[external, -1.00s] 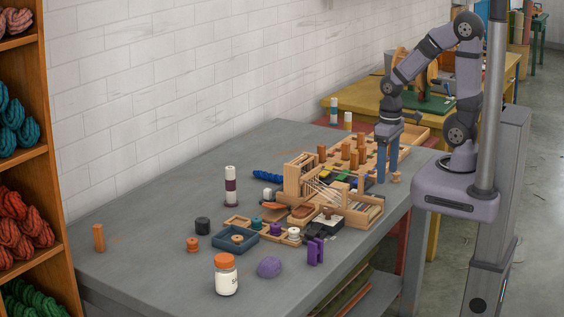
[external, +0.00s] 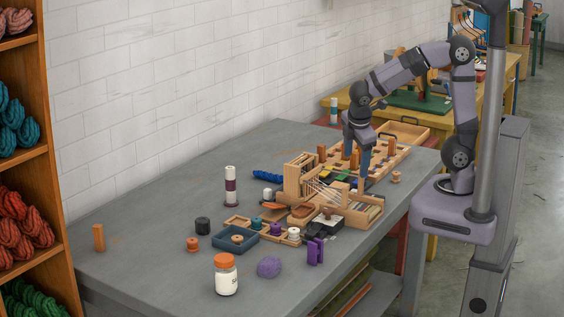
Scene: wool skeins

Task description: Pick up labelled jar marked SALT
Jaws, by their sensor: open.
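A white jar with an orange lid (external: 226,275) stands upright at the near front edge of the grey table. Its label shows what looks like a letter S; the rest is turned out of sight. My gripper (external: 361,176) points down with its blue fingers apart, over the far right part of the table by the wooden loom and peg board. It is well behind and to the right of the jar, and nothing shows between its fingers.
A purple yarn ball (external: 269,267) and a purple bracket (external: 315,251) stand right of the jar. A blue tray (external: 235,239) lies behind it. A wooden loom (external: 305,178) stands between my gripper and the jar. The table's left part is mostly clear.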

